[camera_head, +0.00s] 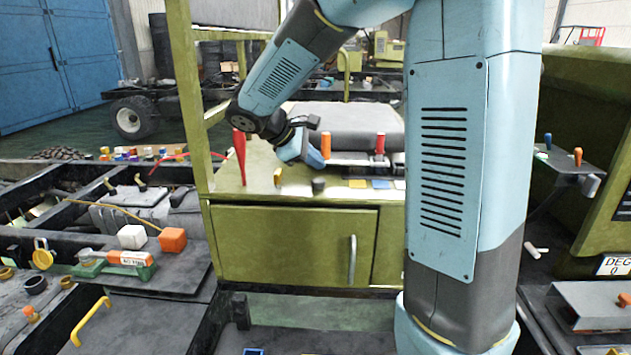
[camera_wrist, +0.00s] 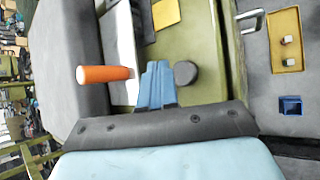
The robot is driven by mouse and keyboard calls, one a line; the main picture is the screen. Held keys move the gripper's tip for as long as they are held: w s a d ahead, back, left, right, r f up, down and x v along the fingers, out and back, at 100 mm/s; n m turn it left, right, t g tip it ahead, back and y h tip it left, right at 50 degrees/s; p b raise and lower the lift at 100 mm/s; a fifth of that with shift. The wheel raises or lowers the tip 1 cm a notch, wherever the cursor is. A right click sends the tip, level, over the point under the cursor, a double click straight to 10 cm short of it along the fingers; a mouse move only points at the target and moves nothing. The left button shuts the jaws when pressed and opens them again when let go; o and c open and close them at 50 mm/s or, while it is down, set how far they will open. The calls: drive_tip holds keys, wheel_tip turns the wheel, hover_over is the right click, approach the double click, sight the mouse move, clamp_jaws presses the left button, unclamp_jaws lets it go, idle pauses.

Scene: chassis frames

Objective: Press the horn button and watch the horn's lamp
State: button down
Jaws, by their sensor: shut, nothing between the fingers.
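A dark round knob (camera_head: 318,185), perhaps the horn button, stands on the green cabinet top; no label is legible. It also shows in the wrist view (camera_wrist: 185,73), just right of my fingertips. My gripper (camera_head: 315,161) is shut and empty above the cabinet top. Its blue fingers in the wrist view (camera_wrist: 157,66) lie between the knob and an orange handle (camera_wrist: 105,74); whether they touch the knob I cannot tell. The orange handle stands upright in the head view (camera_head: 326,145). I cannot make out which thing is the horn's lamp, or whether it is lit.
A red cone (camera_head: 239,158) stands left on the cabinet top and a small yellow piece (camera_head: 277,177) near its front edge. A red handle (camera_head: 379,143) stands behind. Flat yellow (camera_head: 357,183) and blue (camera_head: 381,184) squares lie right of the knob. My arm hides the right side.

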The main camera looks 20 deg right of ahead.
sight(315, 181)
drive_tip(key=shift+f, duration=0.7)
drive_tip(key=shift+s+f, duration=0.1)
drive_tip(key=shift+f, duration=0.05)
idle(1.6)
drive_tip(key=shift+s+f, duration=0.1)
drive_tip(key=shift+f, duration=0.1)
drive_tip(key=shift+f, duration=0.6)
idle(1.1)
drive_tip(key=shift+r, duration=1.05)
drive_tip(key=shift+r, duration=2.5)
